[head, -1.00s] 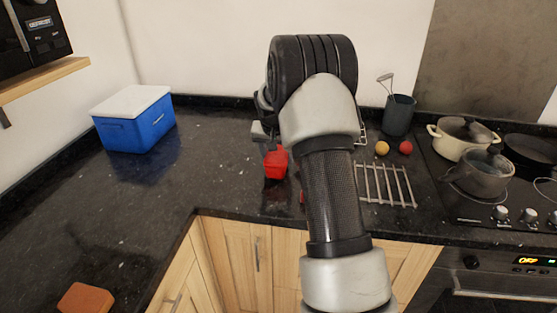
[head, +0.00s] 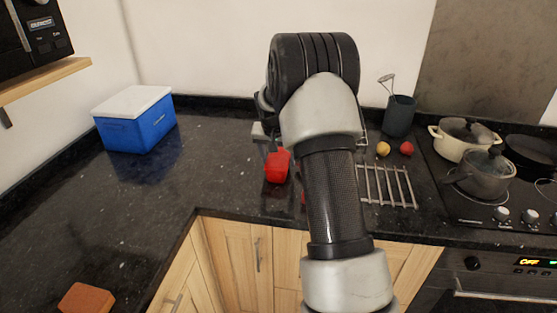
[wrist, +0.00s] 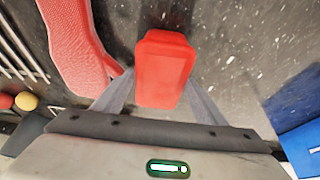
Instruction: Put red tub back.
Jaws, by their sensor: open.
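The red tub (head: 277,166) stands on the dark granite worktop, just left of my arm in the head view. In the wrist view the tub (wrist: 164,68) is in the middle, ahead of my open gripper (wrist: 160,88). One pale finger shows on each side of the tub's near end, and I see no clear contact. In the head view my gripper (head: 260,132) is mostly hidden behind my own wrist; only a grey part shows above the tub.
A larger red textured item (wrist: 72,45) lies left of the tub in the wrist view. A blue cool box (head: 137,122) stands at the back left. A metal rack (head: 386,186), yellow ball (head: 383,149) and pots (head: 463,140) are right. The left worktop is mostly clear.

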